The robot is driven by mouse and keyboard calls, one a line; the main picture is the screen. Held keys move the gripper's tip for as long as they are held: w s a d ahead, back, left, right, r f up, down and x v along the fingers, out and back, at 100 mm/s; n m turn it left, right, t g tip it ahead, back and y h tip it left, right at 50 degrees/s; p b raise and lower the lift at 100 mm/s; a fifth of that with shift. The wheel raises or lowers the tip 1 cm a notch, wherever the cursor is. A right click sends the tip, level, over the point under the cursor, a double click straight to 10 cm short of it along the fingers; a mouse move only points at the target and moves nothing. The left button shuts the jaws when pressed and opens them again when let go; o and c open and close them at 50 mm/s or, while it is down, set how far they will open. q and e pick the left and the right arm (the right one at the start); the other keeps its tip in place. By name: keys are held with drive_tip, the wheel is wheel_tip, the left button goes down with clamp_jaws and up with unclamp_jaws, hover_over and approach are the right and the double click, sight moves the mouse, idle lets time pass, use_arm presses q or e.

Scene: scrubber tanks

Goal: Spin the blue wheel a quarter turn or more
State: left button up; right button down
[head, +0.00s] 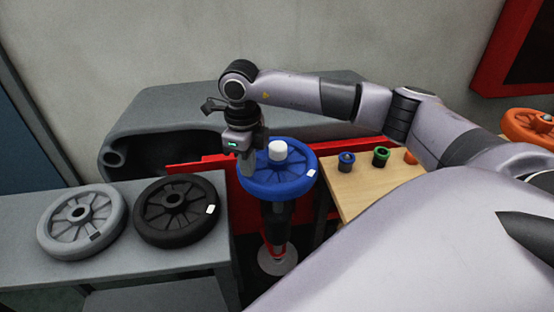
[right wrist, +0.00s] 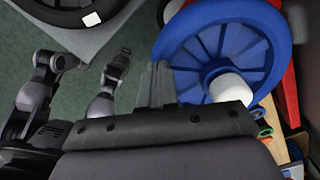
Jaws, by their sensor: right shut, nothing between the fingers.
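The blue wheel (head: 291,184) lies flat on top of a dark upright stand (head: 277,225), with a white cap (head: 278,150) at its hub and a white tag on its right rim. My right gripper (head: 247,172) points down at the wheel's left side, shut with nothing between its fingers. In the head view its fingertips overlap the wheel's left rim; whether they touch it I cannot tell. The right wrist view shows the shut fingers (right wrist: 157,85) beside the blue wheel (right wrist: 270,30), whose spokes and white cap are visible. My left gripper does not show in the head view.
A grey wheel (head: 108,240) and a black wheel (head: 150,234) lie on the grey bench (head: 185,255) at left. A wooden table (head: 352,205) with small coloured parts stands right of the blue wheel. A red bar (head: 187,168) and dark grey housing (head: 150,118) are behind.

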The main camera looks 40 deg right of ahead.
sight(265, 185)
drive_tip(key=shift+f+b, duration=0.5)
drive_tip(key=shift+f, duration=0.15)
idle(0.3)
drive_tip(key=shift+s+r, duration=0.1)
drive_tip(key=shift+s, duration=0.15)
drive_tip(key=shift+s+d+r+p, duration=0.15)
drive_tip(key=shift+s+p, duration=0.25)
drive_tip(key=shift+s, duration=0.4)
drive_tip(key=shift+s, duration=0.1)
drive_tip(key=shift+s+d, duration=0.2)
drive_tip(key=shift+s, duration=0.3)
drive_tip(key=shift+s+d, duration=0.2)
drive_tip(key=shift+s, duration=0.25)
